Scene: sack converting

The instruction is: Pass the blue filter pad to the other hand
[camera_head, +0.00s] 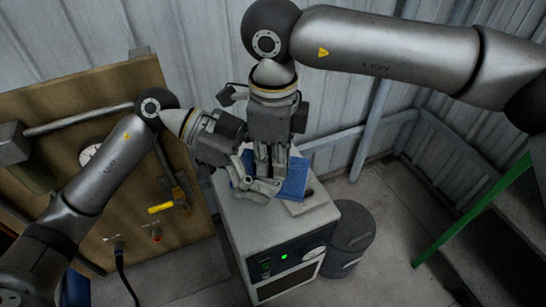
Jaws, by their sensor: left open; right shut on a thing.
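The blue filter pad (293,182) is above or on the top of the grey cabinet (265,228), partly hidden behind the grippers. My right gripper (268,178) points down and is shut on the pad. My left gripper (262,188) comes in from the left, close against the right gripper, with its fingers open by the pad's near side. Whether the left fingers touch the pad cannot be told. The pad's lower edge and its gap to the cabinet top are hard to see.
A dark bin (350,240) stands right of the cabinet. A wooden board (85,130) with pipes and a yellow-handled valve (161,207) is at the left. A green rail (470,212) slants at the right. Corrugated walls close the back.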

